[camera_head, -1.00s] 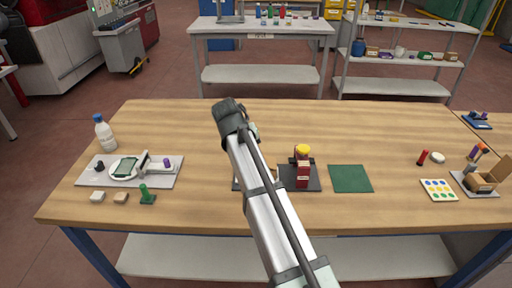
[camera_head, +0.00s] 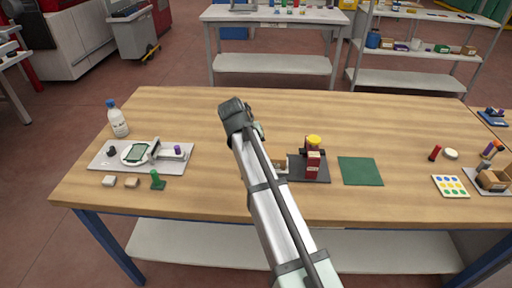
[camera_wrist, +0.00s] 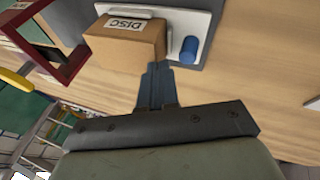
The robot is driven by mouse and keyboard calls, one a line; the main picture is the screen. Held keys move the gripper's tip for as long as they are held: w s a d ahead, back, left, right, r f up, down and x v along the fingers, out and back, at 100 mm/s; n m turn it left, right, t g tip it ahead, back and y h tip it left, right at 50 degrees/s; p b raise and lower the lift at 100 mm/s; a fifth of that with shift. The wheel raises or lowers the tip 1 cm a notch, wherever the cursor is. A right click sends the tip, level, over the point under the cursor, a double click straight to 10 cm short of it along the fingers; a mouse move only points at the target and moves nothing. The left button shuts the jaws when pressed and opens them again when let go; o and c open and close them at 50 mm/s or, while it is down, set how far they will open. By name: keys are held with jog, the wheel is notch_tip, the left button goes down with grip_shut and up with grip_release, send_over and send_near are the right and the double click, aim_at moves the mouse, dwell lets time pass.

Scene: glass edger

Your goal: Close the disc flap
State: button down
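A brown box-like block with a white "DISC" label (camera_wrist: 127,38) shows in the wrist view, upside down, on a white plate with a blue cylinder (camera_wrist: 189,49) beside it. I cannot tell which part is the flap or how far it is open. My gripper (camera_wrist: 157,68) has its two fingers together and nothing visible between them. The fingertips are close to the block's lower right corner; I cannot tell whether they touch. In the head view, my arm hides the gripper and most of this unit; a small brown part (camera_head: 281,165) shows beside the arm.
A red fixture with a yellow top (camera_head: 312,158) stands on a dark plate just right of my arm. A green mat (camera_head: 360,171) lies further right. A grey tray (camera_head: 105,159) and a bottle (camera_head: 118,122) are at the left. The table's back middle is clear.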

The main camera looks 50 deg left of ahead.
dwell(0.4)
jog(key=shift+w+d+r, duration=0.1)
jog(key=shift+w+d, duration=0.45)
jog(key=shift+r, duration=0.6)
notch_tip(320, 180, up, 3)
jog(key=shift+a+f, duration=0.1)
jog(key=shift+f, duration=0.05)
jog(key=s+a+r, duration=0.2)
jog(key=s+r, duration=0.4)
jog(key=r, duration=0.1)
jog(key=shift+s+r, duration=0.2)
jog(key=shift+s, duration=0.1)
